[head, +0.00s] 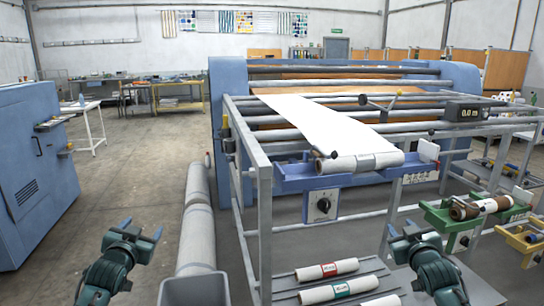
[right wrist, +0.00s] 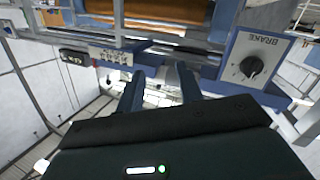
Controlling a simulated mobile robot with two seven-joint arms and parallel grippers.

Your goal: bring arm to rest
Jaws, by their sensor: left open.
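My left gripper (head: 143,229) is in the lower left of the head view, over bare floor, with its two fingers apart and nothing between them. My right gripper (head: 411,229) is at the lower right, in front of the press frame (head: 262,190). Its fingers also show apart in the right wrist view (right wrist: 158,80), with no object held between them. The press (head: 225,130) is blue with steel rollers, and a white web (head: 325,125) runs down to a white roll (head: 345,163). The brake box with a black knob (head: 322,205) also shows in the right wrist view (right wrist: 257,62).
A long grey roll (head: 197,230) lies left of the press frame. Wrapped rolls (head: 327,270) lie on a low rack at the bottom. A green stand (head: 455,222) holds a brown-ended roll at right. A blue cabinet (head: 35,165) stands at left.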

